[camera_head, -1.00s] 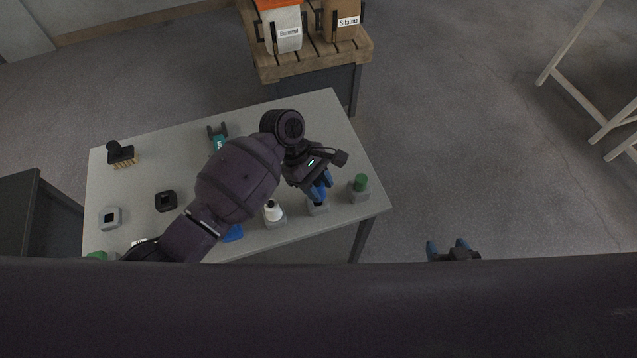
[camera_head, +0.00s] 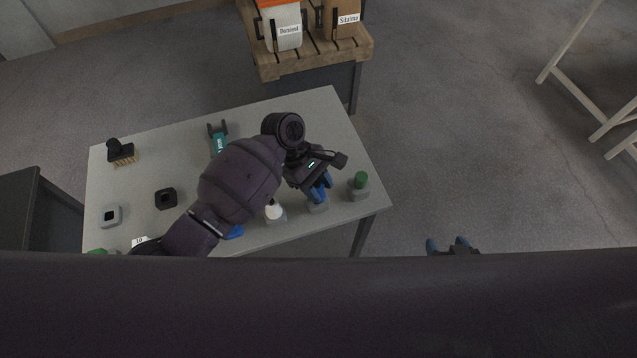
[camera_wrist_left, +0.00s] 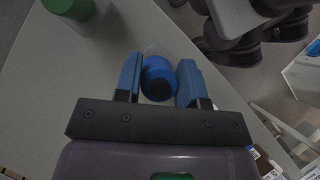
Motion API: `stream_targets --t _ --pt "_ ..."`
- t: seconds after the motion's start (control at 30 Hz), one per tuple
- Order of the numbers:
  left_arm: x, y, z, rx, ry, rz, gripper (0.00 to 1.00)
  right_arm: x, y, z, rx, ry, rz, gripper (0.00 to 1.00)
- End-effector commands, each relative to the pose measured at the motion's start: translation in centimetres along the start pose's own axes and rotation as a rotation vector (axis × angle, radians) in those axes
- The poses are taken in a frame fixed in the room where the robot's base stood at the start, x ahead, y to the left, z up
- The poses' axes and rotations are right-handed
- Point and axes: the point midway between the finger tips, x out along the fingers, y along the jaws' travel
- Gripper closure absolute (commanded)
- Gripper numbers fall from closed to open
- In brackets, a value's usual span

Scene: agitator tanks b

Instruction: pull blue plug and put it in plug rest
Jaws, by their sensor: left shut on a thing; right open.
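The blue plug (camera_wrist_left: 158,77) shows as a round blue top with a dark centre, between the two blue fingers of my left gripper (camera_wrist_left: 157,84) in the left wrist view. My left gripper (camera_head: 319,190) is shut on it, over a grey block (camera_head: 317,208) near the table's front right edge. The fingers mostly hide the plug in the head view, and I cannot tell whether it is still seated. A grey square piece with a dark opening (camera_head: 110,217) lies at the table's left; I cannot tell if it is the plug rest. My right gripper (camera_head: 448,246) is open and empty, off the table.
A green plug (camera_head: 361,180) stands right of my left gripper, and a white-topped one (camera_head: 273,210) stands left. A black square piece (camera_head: 165,199), a brush (camera_head: 120,153) and a teal tool (camera_head: 218,139) lie on the grey table (camera_head: 270,118). A wooden pallet (camera_head: 312,62) stands behind.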

Motion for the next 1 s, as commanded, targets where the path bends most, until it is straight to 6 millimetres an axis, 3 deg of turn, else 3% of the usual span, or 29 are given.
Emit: stream_targets --t 0.67,0.7,0.9,1.0 --pt "1.4 0.0 -0.9 0.000 0.000 0.000 1.00 0.0 0.0 0.1 0.000 -0.002 0.000 0.41" --pt "1.4 0.0 -0.9 0.000 0.000 0.001 0.62 0.0 0.0 0.1 0.000 -0.002 0.000 0.41" --pt "1.4 0.0 -0.9 0.000 0.000 0.000 0.34 0.0 0.0 0.1 0.000 -0.002 0.000 0.41" --pt "1.4 0.0 -0.9 0.000 0.000 0.000 0.34 0.0 0.0 0.1 0.000 -0.002 0.000 0.41"
